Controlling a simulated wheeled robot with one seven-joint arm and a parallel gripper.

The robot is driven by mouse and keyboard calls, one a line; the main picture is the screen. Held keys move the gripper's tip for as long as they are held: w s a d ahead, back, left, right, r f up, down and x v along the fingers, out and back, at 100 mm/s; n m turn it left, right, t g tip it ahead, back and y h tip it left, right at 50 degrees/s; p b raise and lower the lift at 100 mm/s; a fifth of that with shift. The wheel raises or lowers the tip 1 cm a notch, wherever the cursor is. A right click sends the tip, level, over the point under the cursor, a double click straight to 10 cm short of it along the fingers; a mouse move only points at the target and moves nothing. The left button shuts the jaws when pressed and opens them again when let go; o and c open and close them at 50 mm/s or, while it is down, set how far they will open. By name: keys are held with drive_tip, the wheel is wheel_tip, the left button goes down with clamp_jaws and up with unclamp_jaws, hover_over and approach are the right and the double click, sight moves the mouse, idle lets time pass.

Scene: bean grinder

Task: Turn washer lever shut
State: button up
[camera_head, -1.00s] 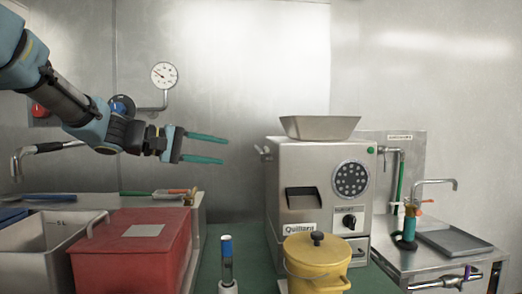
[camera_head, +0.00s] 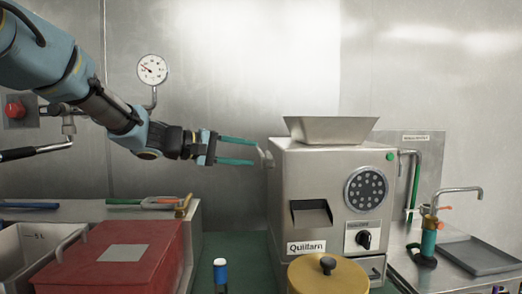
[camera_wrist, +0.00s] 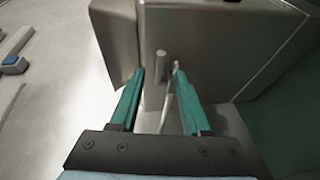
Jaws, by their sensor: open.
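My gripper (camera_head: 253,148) is open and empty, its two green fingers pointing right at the left side of the steel grinder (camera_head: 325,222). A thin pale lever (camera_head: 263,154) sticks out from that side, close to the fingertips. In the wrist view, this slender silver lever (camera_wrist: 169,102) lies between the open fingers (camera_wrist: 159,76), and a short round peg (camera_wrist: 160,64) stands beside it. I see no clear grip on either. At the right, a sink station (camera_head: 408,277) carries a tap with orange handles (camera_head: 441,210). No readable label shows which part is the washer lever.
A red lidded box (camera_head: 110,262) and a steel bin (camera_head: 20,250) stand front left. A steel hopper (camera_head: 330,129) tops the grinder. A gauge (camera_head: 152,70) hangs on the wall.

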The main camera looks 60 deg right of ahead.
sight(269, 155)
drive_tip(key=p+x, duration=0.1)
drive_tip(key=x, duration=0.3)
drive_tip(key=shift+s+d+f, duration=0.1)
drive_tip(key=shift+s+d, duration=0.05)
drive_tip(key=shift+d, duration=0.15)
clamp_jaws()
idle(1.2)
